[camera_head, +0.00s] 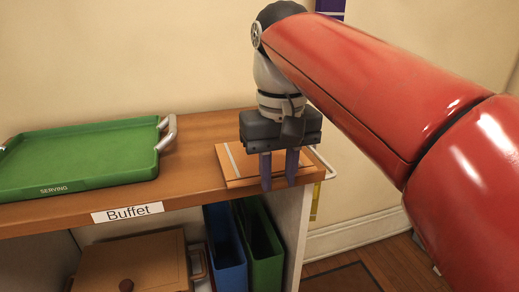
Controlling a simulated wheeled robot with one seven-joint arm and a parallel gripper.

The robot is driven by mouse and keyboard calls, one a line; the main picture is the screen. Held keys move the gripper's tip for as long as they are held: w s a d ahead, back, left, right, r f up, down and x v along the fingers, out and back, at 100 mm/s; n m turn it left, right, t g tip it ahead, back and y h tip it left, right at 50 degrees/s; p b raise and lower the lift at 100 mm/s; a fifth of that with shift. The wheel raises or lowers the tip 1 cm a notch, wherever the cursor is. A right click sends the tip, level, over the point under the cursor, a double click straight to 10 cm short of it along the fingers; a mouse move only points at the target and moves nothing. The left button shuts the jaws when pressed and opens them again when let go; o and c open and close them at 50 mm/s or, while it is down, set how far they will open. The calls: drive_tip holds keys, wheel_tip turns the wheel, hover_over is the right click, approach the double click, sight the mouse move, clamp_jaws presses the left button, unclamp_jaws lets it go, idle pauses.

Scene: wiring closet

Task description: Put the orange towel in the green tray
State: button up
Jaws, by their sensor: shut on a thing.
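The orange towel (237,172) is folded flat with a pale stripe. It lies at the right end of the wooden shelf top. My gripper (279,182) points down over the towel's right part and is shut on it; the fingers hide some of the cloth, and the exact grip is hard to see. The green tray (85,147), marked "SERVING", lies on the left of the same top. It has a raised rim and a metal handle (167,132), and its visible inside is empty.
A strip of bare wood (190,160) lies between tray and towel. A "Buffet" label (127,212) is on the front edge. Below stand a brown lidded box (135,265), a blue bin (226,250) and a green bin (262,245). A wall is behind.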

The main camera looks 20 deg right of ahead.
drive_tip(key=shift+s+b, duration=0.35)
drive_tip(key=shift+s, duration=1.55)
drive_tip(key=o, duration=0.9)
drive_tip(key=shift+o, duration=0.2)
drive_tip(key=shift+r, duration=0.1)
wheel_tip(320, 180, up, 6)
drive_tip(key=p, duration=0.5)
